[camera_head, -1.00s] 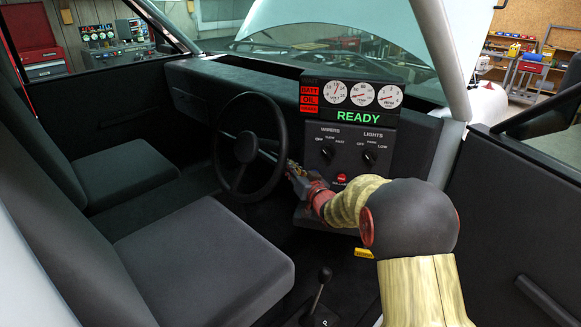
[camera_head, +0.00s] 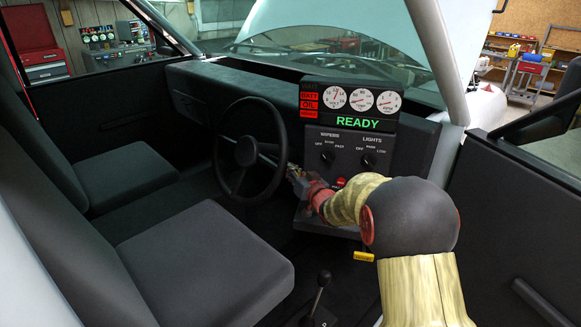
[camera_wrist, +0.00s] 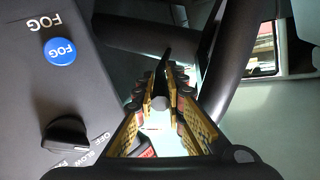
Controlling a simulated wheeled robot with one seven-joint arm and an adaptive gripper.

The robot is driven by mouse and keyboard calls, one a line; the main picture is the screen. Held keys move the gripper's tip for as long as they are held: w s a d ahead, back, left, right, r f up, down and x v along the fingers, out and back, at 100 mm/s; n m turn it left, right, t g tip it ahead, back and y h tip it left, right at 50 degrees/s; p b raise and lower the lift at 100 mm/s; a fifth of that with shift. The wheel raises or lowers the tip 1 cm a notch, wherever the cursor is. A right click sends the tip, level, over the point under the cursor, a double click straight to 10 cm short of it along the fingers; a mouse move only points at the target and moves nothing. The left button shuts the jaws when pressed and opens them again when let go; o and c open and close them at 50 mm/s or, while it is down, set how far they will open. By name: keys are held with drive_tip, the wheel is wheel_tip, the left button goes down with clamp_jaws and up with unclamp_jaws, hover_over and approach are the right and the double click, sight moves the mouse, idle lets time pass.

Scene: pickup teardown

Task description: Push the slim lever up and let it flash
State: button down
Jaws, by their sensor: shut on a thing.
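The slim lever (camera_wrist: 165,50) is a thin dark stalk beside the steering wheel's column. In the wrist view its near end lies between the two fingers. My gripper (camera_wrist: 160,85) is shut on it, with the yellow, black-edged fingers on either side. In the head view my gripper (camera_head: 292,170) is at the right side of the steering wheel (camera_head: 247,153), left of the dash panel. The lever is hard to make out there, behind the wheel rim and fingers. The display (camera_head: 357,123) reads READY in green.
The dash panel (camera_head: 350,150) with wiper and light knobs is close to my gripper. A blue FOG button (camera_wrist: 60,51) and a black knob (camera_wrist: 68,133) lie left in the wrist view. Seats (camera_head: 200,255) and a floor shifter (camera_head: 320,283) are below.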

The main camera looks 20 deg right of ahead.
drive_tip(key=shift+r, duration=0.35)
drive_tip(key=shift+f, duration=0.15)
drive_tip(key=c, duration=2.1)
unclamp_jaws()
drive_tip(key=shift+s, duration=0.1)
drive_tip(key=s, duration=0.7)
drive_tip(key=s+r, duration=0.1)
drive_tip(key=s, duration=0.3)
drive_tip(key=shift+s+d, duration=0.2)
drive_tip(key=shift+s, duration=0.15)
